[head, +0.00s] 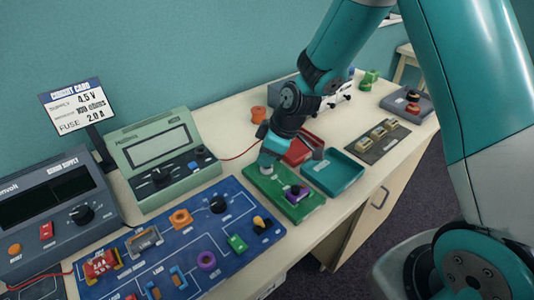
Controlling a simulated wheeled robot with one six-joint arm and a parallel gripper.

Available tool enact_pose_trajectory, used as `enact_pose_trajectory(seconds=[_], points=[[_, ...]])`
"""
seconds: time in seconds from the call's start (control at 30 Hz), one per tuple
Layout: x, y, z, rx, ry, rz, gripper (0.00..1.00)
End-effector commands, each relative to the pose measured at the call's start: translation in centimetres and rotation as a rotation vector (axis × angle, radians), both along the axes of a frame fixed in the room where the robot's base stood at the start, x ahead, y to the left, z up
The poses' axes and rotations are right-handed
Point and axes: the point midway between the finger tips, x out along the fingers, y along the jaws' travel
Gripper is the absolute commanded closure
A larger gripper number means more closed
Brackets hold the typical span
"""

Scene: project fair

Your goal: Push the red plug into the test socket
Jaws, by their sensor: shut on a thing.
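My gripper (267,160) is low over the left end of a green board (300,208), behind its purple knob (297,191). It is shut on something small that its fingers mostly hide. A thin red lead (238,155) runs from the green meter (163,158) to the gripper, so the held thing appears to be the red plug, though I cannot make out its body. A small pale spot (266,170) shows on the board right at the fingertips. I cannot tell whether this is the test socket, or whether the plug touches it.
A red tray (301,149) and a teal tray (333,178) lie right of the gripper. A blue circuit board (190,226) with several parts fills the front left. A dark power supply (55,212) and a card stand (78,106) are at left. An orange ring (258,114) lies behind.

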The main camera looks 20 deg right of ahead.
Motion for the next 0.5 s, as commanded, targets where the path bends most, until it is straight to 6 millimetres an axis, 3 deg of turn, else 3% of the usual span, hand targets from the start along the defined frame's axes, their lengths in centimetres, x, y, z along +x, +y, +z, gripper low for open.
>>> enact_pose_trajectory(seconds=[0.5], points=[[0.01, 0.01, -0.68, 0.000, 0.000, 0.000, 0.96]])
